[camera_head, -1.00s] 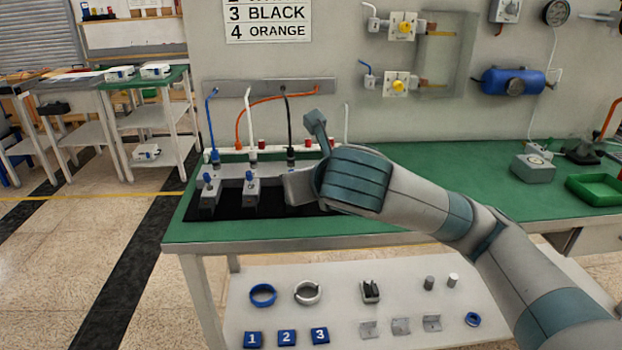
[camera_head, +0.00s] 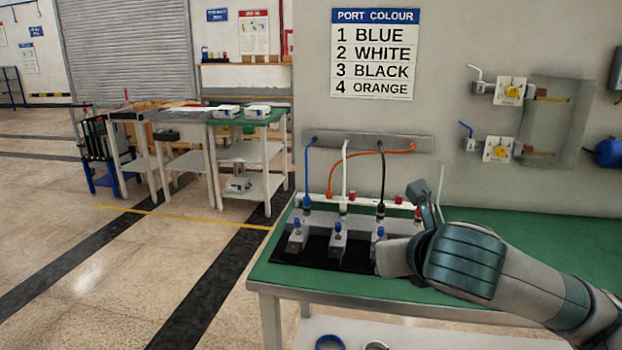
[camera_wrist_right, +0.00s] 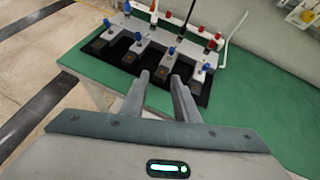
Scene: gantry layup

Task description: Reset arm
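My right arm (camera_head: 465,262) comes in from the right in the head view, its hand at the right end of the valve fixture (camera_head: 325,228) on the green bench. In the right wrist view my right gripper (camera_wrist_right: 160,76) is open, with a clear gap between its fingers and nothing between them. The fixture, with several blue-knobbed blocks, also shows beyond the fingers in the wrist view (camera_wrist_right: 150,42). In the head view the fingertips are hidden by the hand and wrist. My left gripper is not in view.
Blue (camera_head: 308,175), white (camera_head: 344,180), black (camera_head: 382,178) and orange (camera_head: 355,158) lines hang from a wall rail (camera_head: 355,142) behind the fixture. A port colour sign (camera_head: 374,55) is above. The green bench (camera_head: 540,228) is clear to the right. Shelved tables (camera_head: 245,150) stand left across open floor.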

